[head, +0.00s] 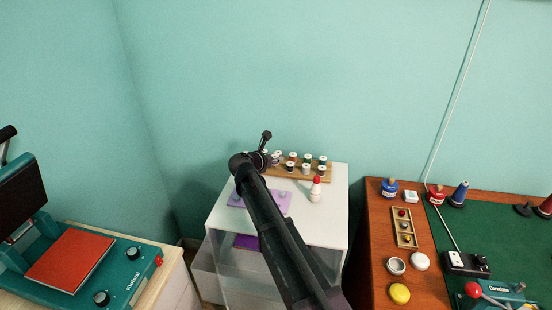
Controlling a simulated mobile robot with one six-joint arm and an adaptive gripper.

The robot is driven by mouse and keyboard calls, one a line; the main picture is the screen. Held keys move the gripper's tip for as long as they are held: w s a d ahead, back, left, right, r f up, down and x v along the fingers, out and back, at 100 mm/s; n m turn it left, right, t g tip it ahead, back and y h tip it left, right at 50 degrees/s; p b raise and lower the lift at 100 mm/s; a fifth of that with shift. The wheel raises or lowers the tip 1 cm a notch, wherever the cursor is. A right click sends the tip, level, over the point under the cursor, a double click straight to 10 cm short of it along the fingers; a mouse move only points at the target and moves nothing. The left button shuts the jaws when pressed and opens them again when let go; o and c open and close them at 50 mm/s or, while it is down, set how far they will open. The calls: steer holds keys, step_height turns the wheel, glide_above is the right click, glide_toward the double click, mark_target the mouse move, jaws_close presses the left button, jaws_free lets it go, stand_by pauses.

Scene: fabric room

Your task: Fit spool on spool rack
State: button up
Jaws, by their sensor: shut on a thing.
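The spool rack (328,179) is a wooden board on the white cabinet top, near the wall. Several small thread spools with pale tops stand on it in two rows, among them a green one (322,160) and a grey one (306,170). My gripper (265,147) is small and dark at the far end of my arm, over the left end of the rack. It is shut on a spool, but my arm and wrist largely hide the jaws and the spool. I cannot tell whether that spool touches the rack.
A white bottle with a red cap (315,190) stands in front of the rack. A purple mat (283,199) lies partly under my arm. A teal heat press (120,265) is at left. A wooden desk (378,235) with small items stands at right. The cabinet top's front right is clear.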

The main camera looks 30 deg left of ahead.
steer(key=shift+f+b, duration=1.15)
steer(key=shift+f, duration=0.05)
stand_by(0.6)
steer(key=o, duration=0.8)
steer(key=shift+o, duration=0.2)
steer(key=shift+r, duration=0.15)
